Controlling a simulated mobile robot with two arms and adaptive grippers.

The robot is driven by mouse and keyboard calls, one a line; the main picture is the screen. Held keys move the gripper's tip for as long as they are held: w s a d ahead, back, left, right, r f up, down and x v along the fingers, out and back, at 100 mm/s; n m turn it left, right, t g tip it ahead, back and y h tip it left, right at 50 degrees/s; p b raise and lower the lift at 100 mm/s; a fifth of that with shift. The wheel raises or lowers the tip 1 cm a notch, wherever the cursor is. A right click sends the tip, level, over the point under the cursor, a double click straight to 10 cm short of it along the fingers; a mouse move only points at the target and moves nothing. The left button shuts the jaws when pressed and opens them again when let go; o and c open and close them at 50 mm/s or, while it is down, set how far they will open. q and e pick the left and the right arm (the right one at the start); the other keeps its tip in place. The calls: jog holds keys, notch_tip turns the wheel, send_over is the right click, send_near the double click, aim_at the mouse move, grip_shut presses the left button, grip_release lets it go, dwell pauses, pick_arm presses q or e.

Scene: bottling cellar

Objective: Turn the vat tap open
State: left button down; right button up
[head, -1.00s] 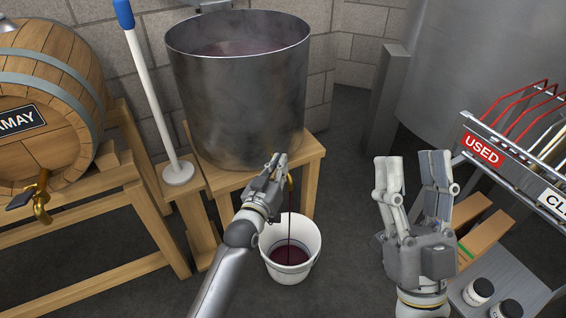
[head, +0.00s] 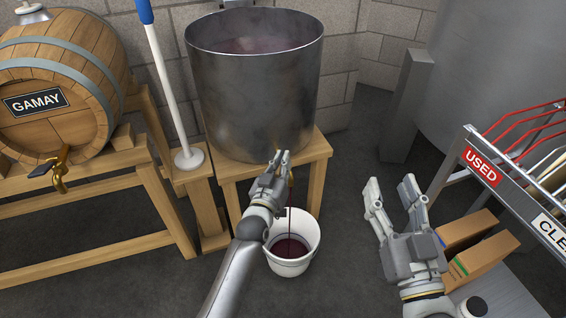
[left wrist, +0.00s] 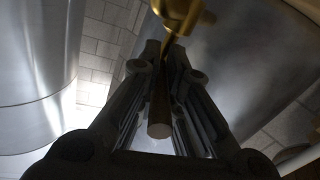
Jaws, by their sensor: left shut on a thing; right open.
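The steel vat (head: 255,85) stands on a wooden stand and holds dark red liquid. Its brass tap (left wrist: 178,14) shows at the top of the left wrist view; in the head view it is mostly hidden behind my left gripper. My left gripper (head: 279,163) is shut on the tap's lever (left wrist: 160,112), which lies between the fingers. A thin dark red stream falls from the tap into a white bucket (head: 306,228) on the floor, with red liquid at its bottom. My right gripper (head: 393,190) is open and empty, to the right of the bucket.
A barrel (head: 60,80) marked GAMAY with its own tap (head: 60,168) rests on a wooden rack at left. A white and blue pole (head: 168,85) stands beside it. A rack (head: 510,185) labelled USED and cardboard boxes (head: 480,255) are at right.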

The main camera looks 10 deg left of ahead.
pick_arm(q)
jog(key=shift+s+f, duration=0.1)
jog(key=shift+f, duration=0.25)
jog(key=c, duration=1.7)
grip_release()
jog(key=shift+o, duration=1)
jog(key=shift+s+d+f, duration=0.1)
jog(key=shift+s+f, duration=0.2)
jog(key=shift+s, duration=0.2)
jog(key=s+a+r, duration=0.1)
jog(key=s+a, duration=0.1)
jog(key=s, duration=0.8)
jog(key=shift+s+r, duration=0.15)
jog(key=shift+s, duration=0.2)
jog(key=shift+a, duration=0.1)
